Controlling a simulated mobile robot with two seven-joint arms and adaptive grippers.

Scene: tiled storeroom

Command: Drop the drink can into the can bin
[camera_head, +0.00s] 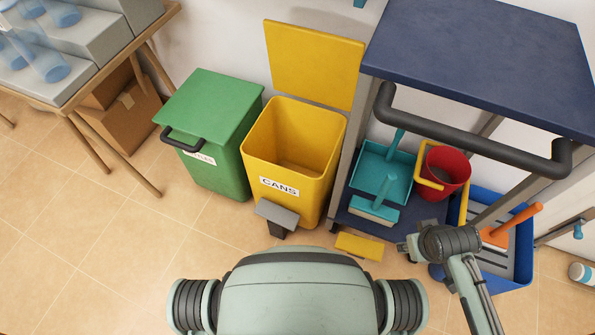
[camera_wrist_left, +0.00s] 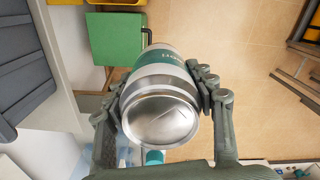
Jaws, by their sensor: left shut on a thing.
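The drink can (camera_wrist_left: 158,100) is silver and teal green with white lettering, its metal end facing the left wrist camera. My left gripper (camera_wrist_left: 155,90) is shut on it, one finger on each side. Neither the can nor this gripper shows in the head view. The can bin (camera_head: 318,190) is yellow, labelled CANS, with its lid (camera_head: 313,62) raised against the wall and its top open. I see no can inside, though part of the interior is in shadow. My right gripper (camera_head: 408,248) is small and partly seen near the cart; its fingers are unclear.
A green bin (camera_head: 210,115) with a shut lid stands left of the can bin. A blue-topped cart (camera_head: 480,50) with a dustpan and red bucket (camera_head: 445,172) stands right. A pedal (camera_head: 277,214) juts out in front. A table with blue bottles is far left. Front-left floor is clear.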

